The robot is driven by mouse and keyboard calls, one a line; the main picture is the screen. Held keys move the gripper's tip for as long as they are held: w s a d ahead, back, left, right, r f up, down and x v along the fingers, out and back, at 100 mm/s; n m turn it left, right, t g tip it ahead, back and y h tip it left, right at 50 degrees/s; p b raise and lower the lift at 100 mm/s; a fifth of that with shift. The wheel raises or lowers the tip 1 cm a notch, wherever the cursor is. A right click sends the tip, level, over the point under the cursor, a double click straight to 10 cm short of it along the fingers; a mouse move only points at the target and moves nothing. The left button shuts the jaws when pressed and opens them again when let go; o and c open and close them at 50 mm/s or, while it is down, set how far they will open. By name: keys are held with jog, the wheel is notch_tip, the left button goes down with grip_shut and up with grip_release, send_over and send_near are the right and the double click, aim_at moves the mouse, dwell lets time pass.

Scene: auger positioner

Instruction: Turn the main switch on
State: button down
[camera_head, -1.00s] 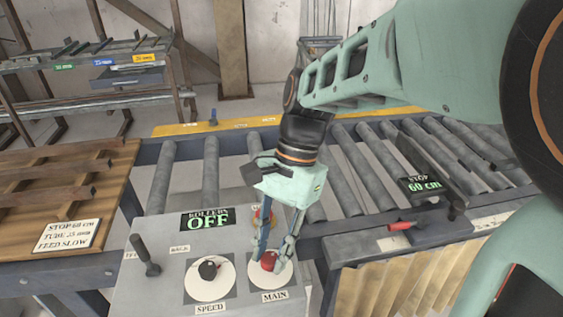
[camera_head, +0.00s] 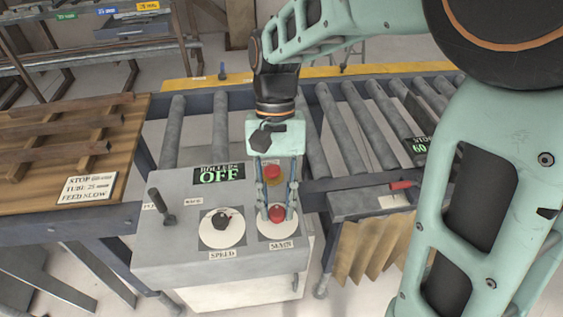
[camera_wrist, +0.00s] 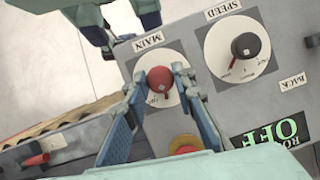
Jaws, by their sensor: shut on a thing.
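The main switch is a red knob (camera_head: 277,213) on a white round dial labelled MAIN, on the grey control box (camera_head: 150,255). In the wrist view the red knob (camera_wrist: 160,79) sits between the two fingertips. My gripper (camera_head: 276,212) reaches down from above, shut on the knob, one finger on each side. The wrist view shows my gripper (camera_wrist: 160,85) from behind. The display (camera_head: 219,174) reads ROLLERS OFF in green.
A black speed knob (camera_head: 221,221) is left of the main switch. A black lever (camera_head: 161,205) stands at the box's left. A red button on yellow (camera_head: 271,173) lies behind the main switch, close to my fingers. The roller conveyor (camera_head: 345,125) runs behind.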

jog(key=n+h, duration=0.1)
jog(key=n, duration=0.1)
jog(key=n+h+p, duration=0.1)
jog(key=n, duration=0.2)
jog(key=shift+a+r+n+t+p, duration=0.1)
jog(key=shift+a+n+t+p, duration=0.1)
jog(key=shift+n+t+p, duration=0.15)
jog(key=n+t+h, duration=0.1)
jog(key=n, duration=0.3)
jog(key=shift+s+n+p, duration=0.15)
jog(key=shift+n+p, duration=0.2)
jog(key=shift+t, duration=0.25)
jog(key=c, duration=1.7)
grip_release()
jog(key=shift+o, duration=0.2)
jog(key=v, duration=1.2)
jog(key=shift+a, duration=0.3)
